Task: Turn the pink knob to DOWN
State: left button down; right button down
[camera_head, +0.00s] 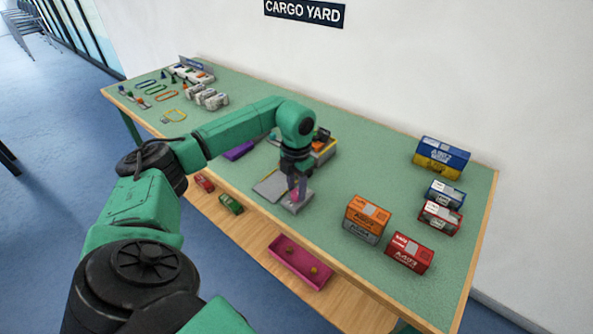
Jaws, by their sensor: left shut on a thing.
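The pink knob (295,196) sits on a small grey control box (298,203) near the front edge of the green table. My left gripper (296,190) points down over the box and is shut on the knob. The fingers cover most of the knob, and its setting and any DOWN label cannot be read. My right gripper is not in view.
A grey plate (271,186) lies left of the box. Orange (368,214) and red (410,252) containers stand to the right, with more behind. A pink tray (300,262) and toy cars are on the lower shelf.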

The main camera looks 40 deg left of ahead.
pick_arm(q)
jog(key=n+p, duration=0.1)
jog(key=n, duration=0.3)
jog(key=shift+n, duration=0.3)
jog(key=n+p, duration=0.1)
jog(key=n, duration=0.4)
jog(key=shift+a+r+p, duration=0.1)
jog(key=shift+p, duration=0.25)
jog(key=n+p, duration=0.1)
jog(key=n, duration=0.4)
jog(key=shift+n+p, duration=0.3)
jog(key=shift+n, duration=0.1)
jog(key=n+p, duration=0.1)
jog(key=n, duration=0.3)
jog(key=c, duration=0.5)
grip_release()
